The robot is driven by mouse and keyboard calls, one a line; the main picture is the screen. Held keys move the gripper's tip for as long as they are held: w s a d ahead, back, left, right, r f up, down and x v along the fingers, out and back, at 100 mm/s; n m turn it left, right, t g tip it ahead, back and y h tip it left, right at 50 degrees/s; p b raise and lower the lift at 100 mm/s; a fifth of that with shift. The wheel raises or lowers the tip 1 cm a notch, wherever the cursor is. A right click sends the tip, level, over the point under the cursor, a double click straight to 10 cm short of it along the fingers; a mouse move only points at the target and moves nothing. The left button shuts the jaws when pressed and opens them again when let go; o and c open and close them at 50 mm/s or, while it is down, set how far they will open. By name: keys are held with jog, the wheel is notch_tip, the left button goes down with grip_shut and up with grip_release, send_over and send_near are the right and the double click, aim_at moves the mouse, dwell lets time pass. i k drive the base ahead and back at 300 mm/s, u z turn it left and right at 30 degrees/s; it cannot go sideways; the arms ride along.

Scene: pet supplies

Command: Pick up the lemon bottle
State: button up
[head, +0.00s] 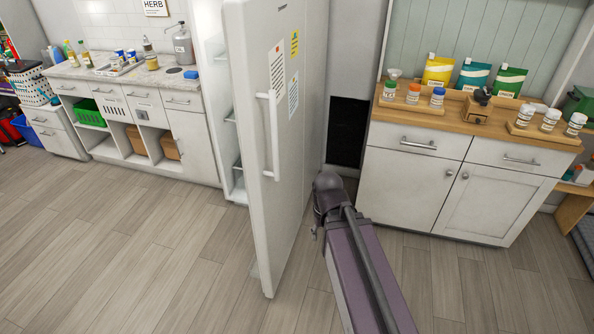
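I cannot single out the lemon bottle with certainty. Two small yellow-green bottles, one at the far left (71,54) and one beside it (85,54), stand upright on the left counter near the wall. They are too small for me to read any label. My gripper is not visible. Only my arm shows, rising from the bottom of the head view to a dark joint beside the open fridge door, and what lies beyond that joint is hidden or out of frame.
An open white fridge door (268,150) stands upright in the middle, just left of my arm. The marble counter (100,76) holds jars and a dispenser (183,45). A wood-topped cabinet (410,178) with pouches and jars is right. The wooden floor (130,250) at left is clear.

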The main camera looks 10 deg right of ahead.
aim_at(73, 58)
jog(key=z, duration=0.2)
jog(key=i, duration=0.9)
jog(key=u, duration=0.35)
